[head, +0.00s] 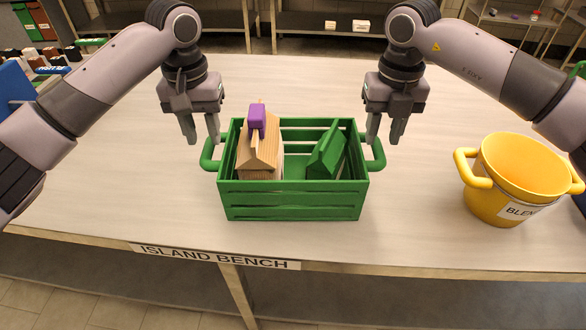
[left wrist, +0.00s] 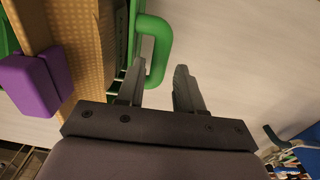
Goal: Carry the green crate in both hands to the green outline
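The green crate (head: 290,205) stands on the bench, with a loop handle on its left and right ends. It holds a wooden house-shaped piece (head: 259,155) with a purple block (head: 257,116) on top, and a green roofed piece (head: 327,150). My left gripper (head: 201,140) is open above the left handle (head: 209,154). In the left wrist view, its fingers (left wrist: 163,82) are apart, one close to the handle (left wrist: 158,48). My right gripper (head: 385,140) is above the right handle (head: 377,153), its fingers slightly apart. No green outline shows in these views.
A yellow bucket (head: 507,185) with two handles and a label stands on the bench at the right. The bench top (head: 120,190) is clear left of the crate. Its front edge bears an "ISLAND BENCH" sign (head: 215,257). Blue items (head: 15,85) sit at far left.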

